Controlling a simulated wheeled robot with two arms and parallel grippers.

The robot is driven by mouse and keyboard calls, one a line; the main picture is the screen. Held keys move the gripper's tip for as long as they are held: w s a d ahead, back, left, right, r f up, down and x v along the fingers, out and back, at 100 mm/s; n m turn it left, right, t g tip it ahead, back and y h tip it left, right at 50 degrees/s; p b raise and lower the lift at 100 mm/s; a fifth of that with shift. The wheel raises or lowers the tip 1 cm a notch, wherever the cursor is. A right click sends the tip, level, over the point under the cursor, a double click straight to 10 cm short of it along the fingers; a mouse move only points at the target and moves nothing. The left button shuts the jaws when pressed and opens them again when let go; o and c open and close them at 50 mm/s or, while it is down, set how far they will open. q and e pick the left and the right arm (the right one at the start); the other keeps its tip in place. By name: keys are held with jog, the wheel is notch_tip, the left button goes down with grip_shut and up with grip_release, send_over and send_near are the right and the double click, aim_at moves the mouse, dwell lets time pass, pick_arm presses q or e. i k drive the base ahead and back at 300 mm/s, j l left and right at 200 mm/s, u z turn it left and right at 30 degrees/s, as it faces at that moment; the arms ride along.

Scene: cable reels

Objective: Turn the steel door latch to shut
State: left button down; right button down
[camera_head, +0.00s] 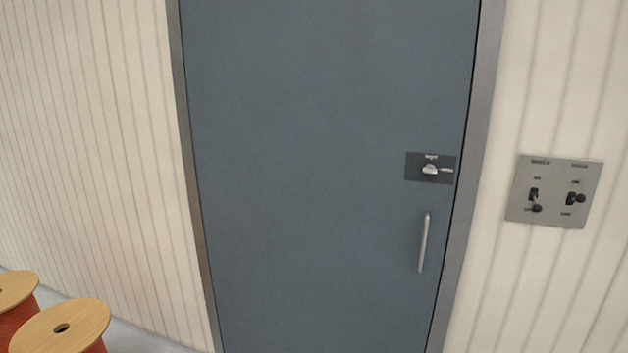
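The steel door latch (430,170) is a small light-metal knob on a dark rectangular plate (413,166) at the right side of the blue-grey door (310,180). Small white markings sit above the knob and to its right; they are too small to read with certainty. The knob looks turned roughly sideways. The door stands closed in its grey frame (478,130). Neither of my grippers shows in the head view, and nothing touches the latch.
A vertical metal handle (423,242) is below the latch. A grey switch panel (555,191) with two dark levers is on the cream ribbed wall (90,130) to the right. Two cable reels (62,328) stand at the lower left. The space before the door looks clear.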

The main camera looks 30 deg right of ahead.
aim_at(430, 169)
jog(key=z, duration=1.6)
